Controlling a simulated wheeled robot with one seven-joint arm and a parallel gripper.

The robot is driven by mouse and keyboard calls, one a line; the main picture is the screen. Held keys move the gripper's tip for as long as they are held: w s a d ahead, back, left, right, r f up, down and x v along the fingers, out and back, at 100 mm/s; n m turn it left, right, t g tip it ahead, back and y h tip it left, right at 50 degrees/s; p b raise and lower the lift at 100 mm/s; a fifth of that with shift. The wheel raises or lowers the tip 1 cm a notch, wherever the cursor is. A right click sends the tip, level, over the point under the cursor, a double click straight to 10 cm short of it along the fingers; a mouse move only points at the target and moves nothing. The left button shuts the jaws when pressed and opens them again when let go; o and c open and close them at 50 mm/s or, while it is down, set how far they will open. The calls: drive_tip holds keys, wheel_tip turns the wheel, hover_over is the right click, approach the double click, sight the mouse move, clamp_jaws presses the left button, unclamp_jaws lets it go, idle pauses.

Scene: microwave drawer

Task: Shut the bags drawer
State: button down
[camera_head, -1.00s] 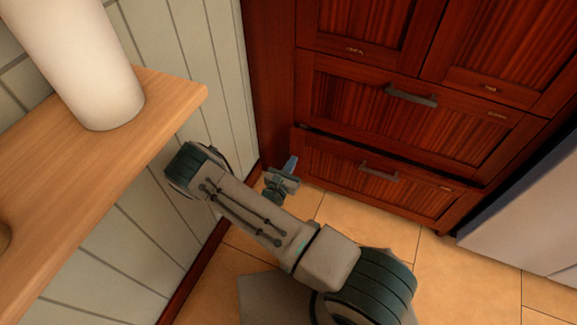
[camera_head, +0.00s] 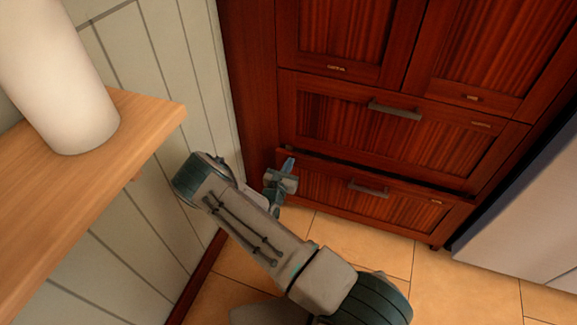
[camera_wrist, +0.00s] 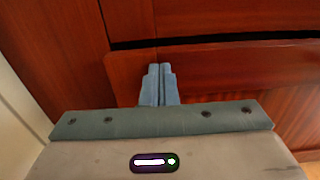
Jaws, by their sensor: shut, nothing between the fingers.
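The lower dark-red wooden drawer (camera_head: 405,207) stands slightly out from the cabinet, with a dark gap along its top edge. It has a grey bar handle (camera_head: 369,189). A second drawer (camera_head: 330,115) above it looks flush. No label shows which one is the bags drawer. My gripper (camera_head: 289,164) is shut and empty at the left end of the lower drawer's front. In the wrist view my gripper's blue fingers (camera_wrist: 159,72) are together and point at the lower drawer's front (camera_wrist: 225,68), below the dark gap. I cannot tell whether they touch it.
A wooden shelf (camera_head: 140,130) with a white cylinder (camera_head: 62,80) on it juts out at the left. A panelled wall (camera_head: 190,70) stands close to my arm. A grey appliance (camera_head: 520,220) is at the right. Tiled floor (camera_head: 440,285) is clear in front.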

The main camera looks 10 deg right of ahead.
drive_tip(key=x, duration=0.4)
drive_tip(key=shift+w+d+r, duration=0.1)
drive_tip(key=shift+w+r, duration=0.05)
drive_tip(key=shift+w, duration=0.05)
drive_tip(key=p, duration=0.4)
approach(293, 155)
drive_tip(key=s+a+f, duration=0.1)
drive_tip(key=a+f, duration=0.1)
drive_tip(key=shift+s+a, duration=0.15)
drive_tip(key=shift+s, duration=0.6)
